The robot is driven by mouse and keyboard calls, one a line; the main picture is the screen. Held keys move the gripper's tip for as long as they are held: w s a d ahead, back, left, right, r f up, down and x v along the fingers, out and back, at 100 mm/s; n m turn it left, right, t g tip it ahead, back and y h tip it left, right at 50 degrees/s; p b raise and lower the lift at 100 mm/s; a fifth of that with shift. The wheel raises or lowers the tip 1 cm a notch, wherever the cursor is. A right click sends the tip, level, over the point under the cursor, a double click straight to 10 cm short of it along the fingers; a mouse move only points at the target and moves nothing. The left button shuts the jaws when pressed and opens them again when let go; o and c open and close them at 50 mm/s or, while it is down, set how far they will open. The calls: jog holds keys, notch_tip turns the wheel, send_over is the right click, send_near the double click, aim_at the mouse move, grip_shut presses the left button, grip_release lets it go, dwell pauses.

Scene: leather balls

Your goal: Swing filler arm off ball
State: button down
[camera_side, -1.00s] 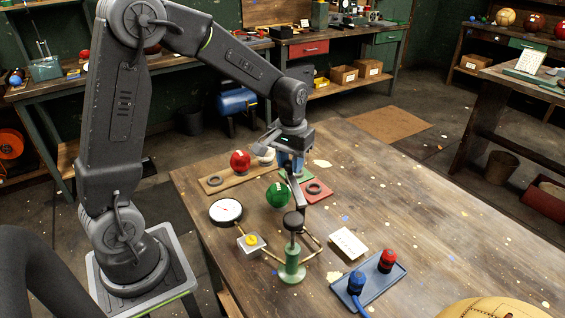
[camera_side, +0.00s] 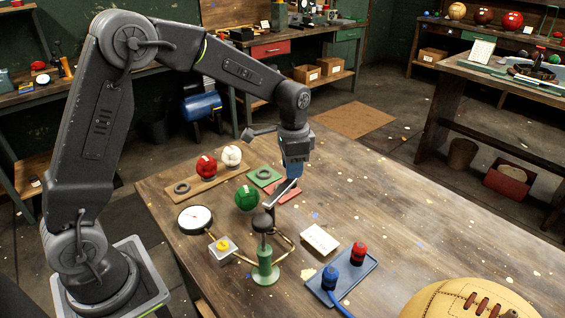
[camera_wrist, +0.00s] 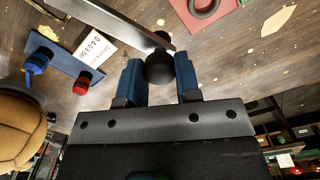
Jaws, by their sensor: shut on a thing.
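The filler arm (camera_side: 281,193) is a flat grey bar running up and right from the black cap of a green stand (camera_side: 264,262). In the wrist view its bar (camera_wrist: 115,20) ends in a dark round knob (camera_wrist: 159,68) between my blue fingertips. My gripper (camera_side: 293,174) is shut on this knob; its fingers also show in the wrist view (camera_wrist: 160,78). The green ball (camera_side: 247,198) stands left of the bar, apart from it in the side view.
A gauge (camera_side: 195,219) and yellow button box (camera_side: 222,249) lie left of the stand. A white card (camera_side: 320,239), a blue tray (camera_side: 371,262) and a large tan ball (camera_side: 470,303) are right. Red and white balls stand behind. The table's right side is mostly clear.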

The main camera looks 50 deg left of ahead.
jog(key=shift+w+d+m, duration=0.15)
jog(key=shift+d+m, duration=0.55)
jog(key=shift+m, duration=0.2)
jog(key=shift+w+d+m, duration=0.1)
jog(key=shift+d+m, duration=0.6)
jog(key=shift+m, duration=0.2)
jog(key=c, duration=0.8)
grip_release()
notch_tip(320, 180, up, 14)
jog(key=shift+f, duration=0.1)
